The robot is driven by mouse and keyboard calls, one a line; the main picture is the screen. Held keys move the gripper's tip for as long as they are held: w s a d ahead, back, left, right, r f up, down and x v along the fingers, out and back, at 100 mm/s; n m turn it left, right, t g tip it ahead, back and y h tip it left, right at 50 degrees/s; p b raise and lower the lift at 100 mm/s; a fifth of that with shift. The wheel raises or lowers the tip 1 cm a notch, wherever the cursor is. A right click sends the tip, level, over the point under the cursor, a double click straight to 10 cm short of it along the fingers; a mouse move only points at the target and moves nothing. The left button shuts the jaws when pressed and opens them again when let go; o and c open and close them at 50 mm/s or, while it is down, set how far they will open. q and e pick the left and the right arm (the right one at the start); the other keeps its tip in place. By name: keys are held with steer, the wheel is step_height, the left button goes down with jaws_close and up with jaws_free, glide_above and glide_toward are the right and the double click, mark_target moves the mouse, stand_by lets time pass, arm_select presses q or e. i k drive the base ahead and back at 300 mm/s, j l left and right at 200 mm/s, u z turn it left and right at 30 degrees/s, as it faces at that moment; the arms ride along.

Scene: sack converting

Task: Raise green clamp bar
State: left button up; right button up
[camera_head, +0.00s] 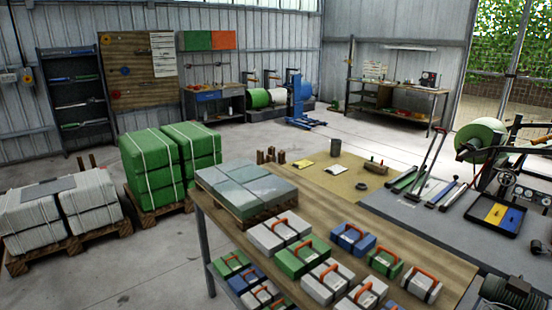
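Several long narrow bars lie side by side on a grey surface (385,205) at the right. The leftmost low bar (403,180) has a green tint and appears to lie flat, and I take it as the likely green clamp bar. A long thin lever (433,153) rises at a slant just right of it. Darker bars (440,194) lie further right. The bars are too small for me to tell their clamps or joints. Neither of my grippers is in view.
A wooden table (420,250) in front carries grey-green stacked blocks (245,187) and several orange-handled cases (303,257). A green roll (482,140) on a machine and a black tray (495,214) stand right of the bars. Open floor lies behind.

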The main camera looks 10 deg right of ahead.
mark_target(406, 184)
steer(key=i+l+z, duration=0.1)
steer(key=z, duration=0.3)
steer(key=i+z, duration=0.4)
steer(key=i+j+z, duration=0.1)
steer(key=z, duration=0.3)
steer(key=i+j+z, duration=0.1)
steer(key=i+z, duration=0.15)
steer(key=z, duration=0.15)
